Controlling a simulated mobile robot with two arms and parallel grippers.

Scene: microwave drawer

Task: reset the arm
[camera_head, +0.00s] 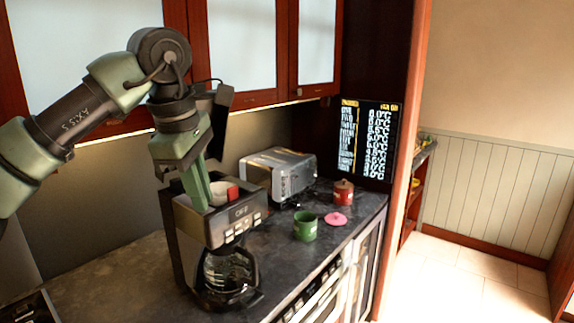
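My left arm comes in from the left, and its gripper (197,190) hangs down over the open top of the coffee maker (247,212). One green finger shows clearly. The other is not plain to see, so I cannot tell whether the gripper is open or shut. A white piece with a red part (232,192) is right beside the finger, in the coffee maker's top. I cannot tell whether the finger touches it. The coffee maker's lid (219,115) stands raised behind my wrist. My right gripper is not in view.
A glass carafe (228,272) sits in the coffee maker. A silver toaster (280,172), a green mug (305,226), a pink lid (336,219) and a red-brown canister (343,191) stand on the dark counter (120,268). Wall cabinets (240,45) hang close behind my arm.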

